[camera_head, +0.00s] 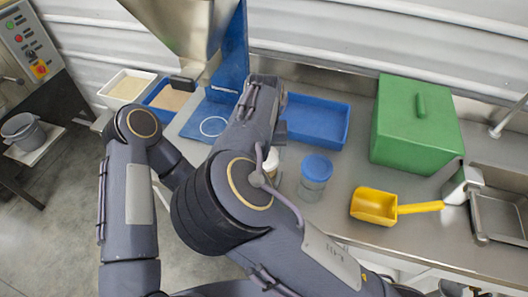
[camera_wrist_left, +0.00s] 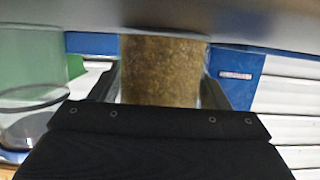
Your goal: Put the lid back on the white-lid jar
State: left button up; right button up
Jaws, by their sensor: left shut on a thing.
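The jar (camera_wrist_left: 165,68), filled with brown granules, stands between the fingers of my left gripper (camera_wrist_left: 162,85) in the left wrist view, which looks upside down. The gripper is shut on the jar's side; its base is by the grey steel surface at the picture's top. The jar's upper end is hidden behind the gripper. In the head view a small white piece (camera_head: 272,158) shows beside my right arm, mostly covered by it. I cannot tell whether this white piece is the lid or whether it sits on the jar.
A clear jar with a blue lid (camera_head: 317,167) stands just right. A yellow scoop (camera_head: 375,206), green box (camera_head: 416,125) and sink (camera_head: 502,212) are farther right. A blue tray (camera_head: 318,119) lies behind. The hopper (camera_head: 185,25) on its blue stand is at back left.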

pick_arm(q)
jog(key=shift+w, duration=0.1)
pick_arm(e)
jog(key=o, duration=1)
jog(key=shift+c, duration=0.2)
jog(key=shift+r, duration=0.15)
jog(key=shift+r, duration=2.2)
jog(key=shift+c, duration=0.4)
